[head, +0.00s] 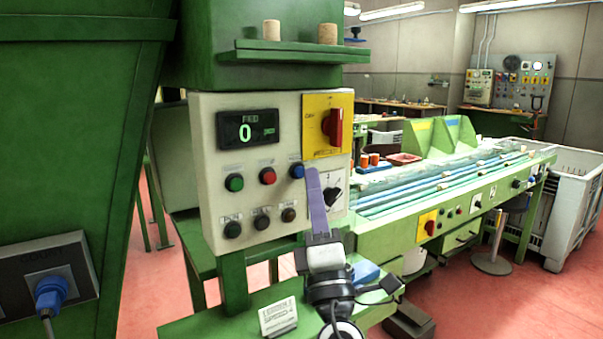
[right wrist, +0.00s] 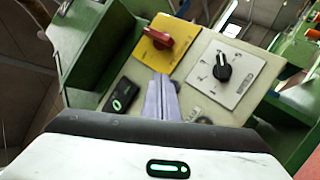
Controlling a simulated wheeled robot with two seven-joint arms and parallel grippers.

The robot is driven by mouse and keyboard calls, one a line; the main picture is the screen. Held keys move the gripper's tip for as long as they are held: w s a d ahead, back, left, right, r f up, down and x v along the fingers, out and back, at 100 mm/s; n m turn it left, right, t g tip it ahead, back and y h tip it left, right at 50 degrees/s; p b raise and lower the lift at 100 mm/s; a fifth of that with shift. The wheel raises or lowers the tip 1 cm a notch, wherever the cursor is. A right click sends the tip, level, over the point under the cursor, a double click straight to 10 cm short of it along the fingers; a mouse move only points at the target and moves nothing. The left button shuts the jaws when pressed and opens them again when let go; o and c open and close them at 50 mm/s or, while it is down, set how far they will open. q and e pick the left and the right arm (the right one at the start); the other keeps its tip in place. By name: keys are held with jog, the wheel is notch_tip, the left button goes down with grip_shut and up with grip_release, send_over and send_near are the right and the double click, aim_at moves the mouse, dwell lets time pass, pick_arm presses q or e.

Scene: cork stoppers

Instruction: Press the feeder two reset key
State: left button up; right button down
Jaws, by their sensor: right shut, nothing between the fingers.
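A cream control panel (head: 212,185) is fixed below a green housing. It carries a display reading 0 (head: 247,131), a green button (head: 234,183), a red button (head: 267,176) and a blue button (head: 297,171) in one row, with several dark buttons (head: 262,218) below. Their labels are too small to read, so I cannot tell which is the feeder two reset key. My right gripper (head: 312,170) is shut and empty, its pale purple fingertips just right of the blue button; contact is unclear. In the right wrist view the fingers (right wrist: 161,78) point at the panel (right wrist: 193,66).
A yellow plate with a red rotary switch (head: 334,127) and a black selector knob (head: 333,196) sit beside the fingers. A green shelf (head: 295,56) with two corks juts out above. A green conveyor bench (head: 385,240) stands to the right.

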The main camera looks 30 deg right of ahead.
pick_arm(q)
jog(key=shift+r, duration=0.15)
pick_arm(e)
jog(key=s, duration=0.5)
jog(key=shift+d, duration=0.2)
dwell(0.6)
jog(key=s+a+f+m+g+y, duration=0.1)
jog(key=a+f+m+g+y, duration=0.25)
jog(key=f, duration=1.35)
jog(key=s+f+m+g+y, duration=0.15)
jog(key=f+m+g, duration=0.4)
jog(key=f, duration=1.15)
pick_arm(q)
jog(key=shift+d+r, duration=0.1)
jog(key=shift+r, duration=0.05)
pick_arm(e)
jog(key=s+a+f+m+g+y, duration=0.2)
jog(key=s+a+f+m+g, duration=0.1)
jog(key=s+f, duration=0.6)
jog(key=s+a+f+m+g+y, duration=0.2)
jog(key=s+a+f+g+y, duration=0.1)
jog(key=s+f, duration=0.6)
notch_tip(320, 180, down, 3)
jog(key=shift+a+m+g, duration=0.4)
jog(key=shift+a+g, duration=0.3)
jog(key=shift+a, duration=0.5)
